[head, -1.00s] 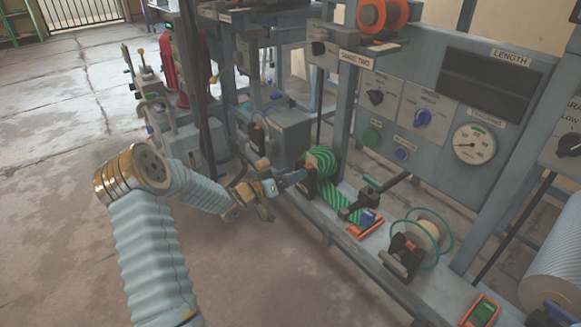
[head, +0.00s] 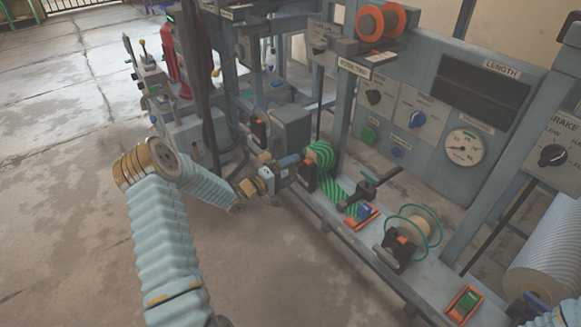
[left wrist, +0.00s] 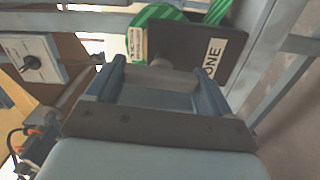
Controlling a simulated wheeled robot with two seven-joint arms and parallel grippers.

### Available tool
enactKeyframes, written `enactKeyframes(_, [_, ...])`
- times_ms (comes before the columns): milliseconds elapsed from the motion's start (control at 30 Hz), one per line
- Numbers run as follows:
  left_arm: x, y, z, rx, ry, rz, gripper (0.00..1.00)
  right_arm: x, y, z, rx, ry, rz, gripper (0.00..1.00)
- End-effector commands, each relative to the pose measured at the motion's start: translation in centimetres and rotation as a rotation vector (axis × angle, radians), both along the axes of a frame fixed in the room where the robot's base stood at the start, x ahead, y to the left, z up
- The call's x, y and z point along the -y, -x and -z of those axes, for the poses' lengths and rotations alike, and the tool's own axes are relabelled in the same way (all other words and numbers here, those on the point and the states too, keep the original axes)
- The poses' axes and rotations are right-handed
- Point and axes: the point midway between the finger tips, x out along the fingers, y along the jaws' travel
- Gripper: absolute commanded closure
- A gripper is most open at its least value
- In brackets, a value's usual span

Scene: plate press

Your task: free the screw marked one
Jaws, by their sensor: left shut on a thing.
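A black plate marked ONE (left wrist: 200,52) stands beside a roll of green striped strap (head: 320,155). A grey screw (left wrist: 158,78) sticks out of this plate towards me in the left wrist view. My left gripper (head: 296,171) is at the plate, its blue fingers on either side of the screw and shut on it. The fingers also show in the left wrist view (left wrist: 155,88). In the head view the gripper hides the screw.
Green strap runs along the bench (head: 338,215) past a black lever clamp (head: 365,190). A reel with a green ring (head: 413,232) stands further right. A panel with a gauge (head: 464,148) rises behind. The floor at left is clear.

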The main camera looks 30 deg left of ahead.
Motion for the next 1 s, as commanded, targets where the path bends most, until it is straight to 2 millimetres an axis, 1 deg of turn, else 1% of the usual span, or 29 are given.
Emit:
enactKeyframes(33, [-0.1,0.1,0.0,-0.02,0.04,-0.001,0.49,-0.1,0.0,-0.4,0.0,-0.001,-0.001,0.57])
enactKeyframes(200, [-0.1,0.1,0.1,-0.082,0.189,-0.001,0.49,-0.3,0.1,-0.9,-0.002,-0.004,-0.005,0.57])
enactKeyframes(700, [0.0,0.1,0.5,-0.262,0.623,-0.003,0.49,-0.7,0.3,-2.1,-0.005,-0.011,-0.012,0.57])
enactKeyframes(1000, [0.1,0.2,0.7,-0.346,0.829,-0.003,0.49,-0.9,0.3,-2.5,-0.005,-0.013,-0.015,0.57])
